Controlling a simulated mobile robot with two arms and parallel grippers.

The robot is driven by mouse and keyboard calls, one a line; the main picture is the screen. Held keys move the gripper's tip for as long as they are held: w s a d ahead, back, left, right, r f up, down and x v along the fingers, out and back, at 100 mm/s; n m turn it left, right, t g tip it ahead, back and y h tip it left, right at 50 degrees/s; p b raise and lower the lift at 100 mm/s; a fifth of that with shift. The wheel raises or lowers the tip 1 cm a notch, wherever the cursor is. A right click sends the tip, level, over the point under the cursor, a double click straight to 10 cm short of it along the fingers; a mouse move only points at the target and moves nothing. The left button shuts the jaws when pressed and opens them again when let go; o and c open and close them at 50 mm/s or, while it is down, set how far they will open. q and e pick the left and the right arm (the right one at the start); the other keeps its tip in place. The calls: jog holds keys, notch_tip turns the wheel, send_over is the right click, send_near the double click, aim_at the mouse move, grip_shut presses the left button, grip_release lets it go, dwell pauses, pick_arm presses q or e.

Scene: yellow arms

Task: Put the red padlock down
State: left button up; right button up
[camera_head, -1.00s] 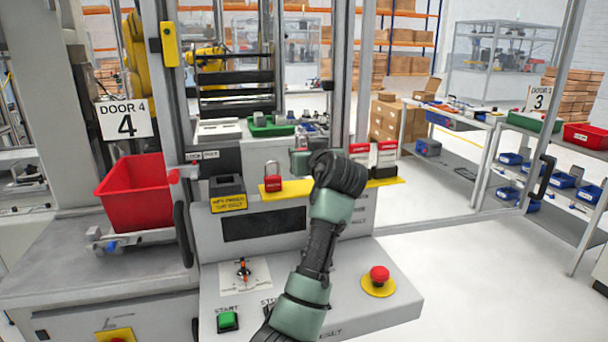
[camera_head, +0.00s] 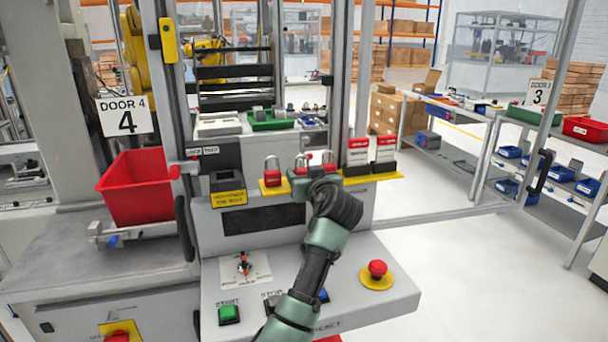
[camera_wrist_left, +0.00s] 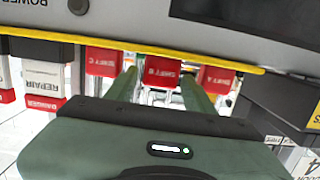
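Three red padlocks with metal shackles stand in a row on the yellow ledge (camera_head: 384,177) of the machine panel. In the wrist view, which is upside down, they read SHIFT C (camera_wrist_left: 103,62), SHIFT B (camera_wrist_left: 163,71) and SHIFT A (camera_wrist_left: 215,78). In the head view the leftmost padlock (camera_head: 272,178) is clear; the other two are partly hidden by my gripper. My left gripper (camera_head: 308,186) is at the ledge, its fingers apart on either side of the SHIFT B padlock, with a slight gap showing on one side. My right gripper is out of view.
Red-and-white tagged blocks (camera_head: 358,152) stand right of the padlocks. A dark box (camera_head: 227,185) is to the left, and a red bin (camera_head: 137,188) farther left. Below are a green button (camera_head: 228,314) and a red emergency button (camera_head: 377,268). A green tray (camera_head: 270,122) lies behind.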

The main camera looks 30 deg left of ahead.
pick_arm(q)
jog(key=shift+r, duration=0.1)
jog(key=shift+d, duration=0.1)
jog(key=b+v, duration=0.3)
jog(key=v, duration=0.8)
jog(key=shift+s+d, duration=0.25)
jog(key=shift+s, duration=0.1)
